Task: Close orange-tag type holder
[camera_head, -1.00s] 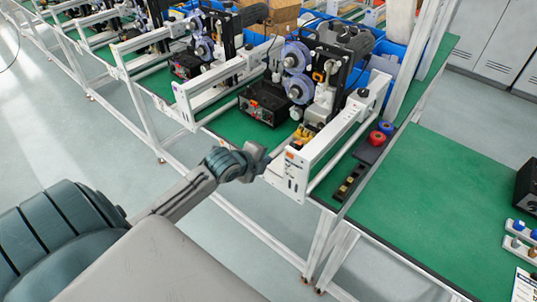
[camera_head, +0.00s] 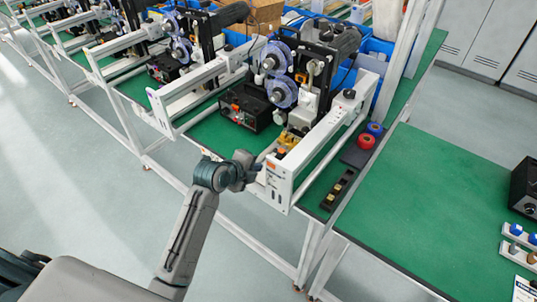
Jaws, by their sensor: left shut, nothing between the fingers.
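The coder machine (camera_head: 289,68) stands on the green bench, with blue-grey reels and a white frame. A small orange tag (camera_head: 271,166) shows on the near end of its white right rail (camera_head: 310,150). Yellow-orange parts (camera_head: 288,139) sit just behind that end; the type holder cannot be told apart clearly among them. My left gripper (camera_head: 256,169) is shut and empty, at the near left end of the white rail, close to the orange tag. I cannot tell whether it touches. My right gripper is not in view.
A black control box (camera_head: 250,107) stands left of the rail. The green table (camera_head: 430,200) at right is mostly clear. More coder machines (camera_head: 180,40) line the row at left.

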